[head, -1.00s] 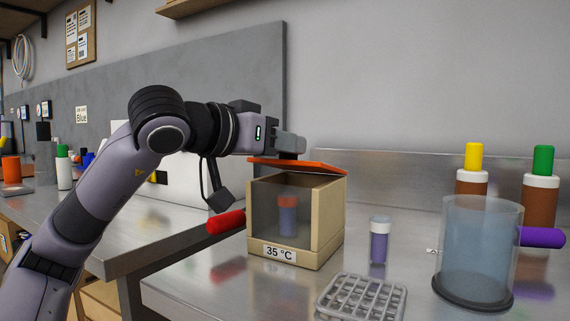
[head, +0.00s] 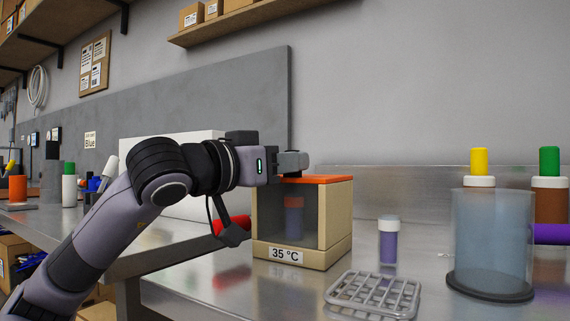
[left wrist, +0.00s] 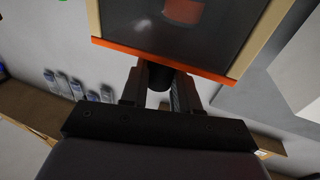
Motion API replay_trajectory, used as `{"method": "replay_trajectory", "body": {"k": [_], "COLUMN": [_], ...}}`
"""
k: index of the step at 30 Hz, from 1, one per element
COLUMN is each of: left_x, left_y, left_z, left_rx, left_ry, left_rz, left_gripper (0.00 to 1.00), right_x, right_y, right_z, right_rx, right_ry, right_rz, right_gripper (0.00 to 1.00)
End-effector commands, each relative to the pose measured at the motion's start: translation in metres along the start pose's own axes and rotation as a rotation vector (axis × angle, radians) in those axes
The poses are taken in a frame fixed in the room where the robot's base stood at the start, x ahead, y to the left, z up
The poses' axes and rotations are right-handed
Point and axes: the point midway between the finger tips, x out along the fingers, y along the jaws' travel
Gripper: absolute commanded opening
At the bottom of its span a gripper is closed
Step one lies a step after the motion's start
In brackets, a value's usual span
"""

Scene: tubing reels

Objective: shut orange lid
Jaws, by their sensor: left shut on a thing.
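The beige box (head: 343,215) with a clear front and a "35 °C" label stands on the steel bench. Its orange lid (head: 325,179) lies level along the box's top edge, with no clear gap showing. My left gripper (head: 292,163) is at the lid's left part, shut on a dark knob (left wrist: 160,76) next to the lid's edge (left wrist: 150,55) in the left wrist view. The fingers hide part of the lid in the head view. An orange-capped vial (head: 293,218) stands inside the box. My right gripper is not in view.
A white-capped purple vial (head: 388,240) and a wire rack (head: 373,296) stand right of and before the box. A clear cylinder (head: 492,240) stands farther right, before brown bottles. A red handle (head: 232,225) is left of the box. A grey panel (head: 250,110) rises behind.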

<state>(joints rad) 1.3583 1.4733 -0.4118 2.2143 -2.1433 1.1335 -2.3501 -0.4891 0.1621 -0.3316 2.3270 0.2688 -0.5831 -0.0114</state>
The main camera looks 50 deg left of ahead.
Motion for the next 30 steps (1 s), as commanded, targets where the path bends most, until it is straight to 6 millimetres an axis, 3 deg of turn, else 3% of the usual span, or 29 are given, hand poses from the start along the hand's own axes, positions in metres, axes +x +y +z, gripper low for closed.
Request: {"method": "replay_trajectory", "body": {"k": [4,5,6,7,19,30], "left_x": [0.000,0.000,0.000,0.000,-0.005,-0.048], "left_y": [0.001,0.001,0.001,0.001,0.000,0.000], "left_z": [0.000,0.000,0.000,0.000,0.001,0.002], "left_rx": [0.003,0.003,0.003,0.003,0.003,0.005], "left_ry": [0.002,0.001,0.001,0.001,0.000,0.000], "left_rz": [0.001,0.001,0.001,0.001,-0.001,-0.003], "left_gripper": [0.00,0.37,0.50,0.56,0.56,0.56], "right_x": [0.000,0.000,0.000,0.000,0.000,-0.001], "right_y": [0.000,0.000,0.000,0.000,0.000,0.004], "right_z": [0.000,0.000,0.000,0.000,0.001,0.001], "right_rx": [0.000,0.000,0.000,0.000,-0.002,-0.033], "right_ry": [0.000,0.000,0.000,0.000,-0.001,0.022], "right_rz": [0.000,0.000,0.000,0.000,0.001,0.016], "right_gripper": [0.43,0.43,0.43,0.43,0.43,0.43]}}
